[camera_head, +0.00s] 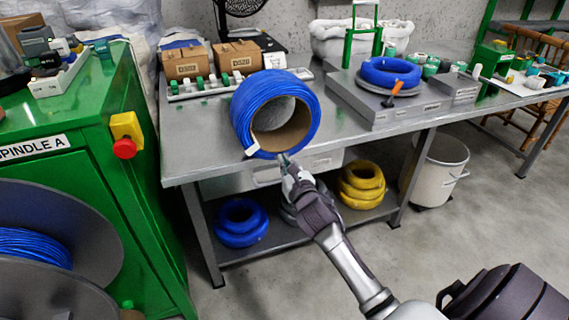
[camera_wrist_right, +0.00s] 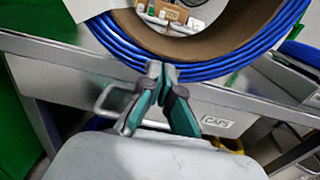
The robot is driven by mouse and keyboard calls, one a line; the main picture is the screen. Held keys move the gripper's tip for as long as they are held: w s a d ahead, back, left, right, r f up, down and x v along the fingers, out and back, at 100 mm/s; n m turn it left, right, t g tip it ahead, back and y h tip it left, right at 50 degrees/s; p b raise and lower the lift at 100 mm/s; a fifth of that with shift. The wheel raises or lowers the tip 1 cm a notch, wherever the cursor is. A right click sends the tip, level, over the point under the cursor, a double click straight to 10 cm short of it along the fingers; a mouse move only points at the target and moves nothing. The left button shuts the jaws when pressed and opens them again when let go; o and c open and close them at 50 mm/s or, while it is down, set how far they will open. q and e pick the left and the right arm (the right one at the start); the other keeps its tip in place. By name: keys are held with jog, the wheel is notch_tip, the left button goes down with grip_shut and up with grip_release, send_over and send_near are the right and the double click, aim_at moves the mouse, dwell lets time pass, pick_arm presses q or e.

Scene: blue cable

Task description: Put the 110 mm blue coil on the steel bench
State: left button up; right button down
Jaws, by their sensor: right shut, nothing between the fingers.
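A big blue coil (camera_head: 246,105) with a brown core stands on its edge at the front edge of the steel bench (camera_head: 205,137), its open side facing me. A small white tag hangs at its lower left. My right gripper (camera_head: 284,160) is at the coil's lower front rim. In the right wrist view its fingertips (camera_wrist_right: 161,70) are together, in front of or touching the blue windings (camera_wrist_right: 122,50); I cannot tell which. Nothing is between them. Another blue coil (camera_head: 391,67) lies flat on a grey raised block. No size marking is readable. My left gripper is not in view.
Boxes (camera_head: 184,64) and a row of green and white parts stand behind the big coil. The bench top between it and the grey block (camera_head: 365,105) is clear. A green spindle cabinet (camera_head: 75,120) stands left. Blue (camera_head: 240,222) and yellow coils (camera_head: 361,185) lie on the lower shelf.

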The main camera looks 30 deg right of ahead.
aim_at(279, 152)
jog(key=x, duration=0.4)
jog(key=shift+w+r, duration=0.15)
jog(key=shift+w, duration=0.1)
jog(key=b+x, duration=0.1)
jog(key=x, duration=0.4)
jog(key=shift+w, duration=0.3)
jog(key=shift+w+d, duration=0.2)
jog(key=shift+w, duration=0.3)
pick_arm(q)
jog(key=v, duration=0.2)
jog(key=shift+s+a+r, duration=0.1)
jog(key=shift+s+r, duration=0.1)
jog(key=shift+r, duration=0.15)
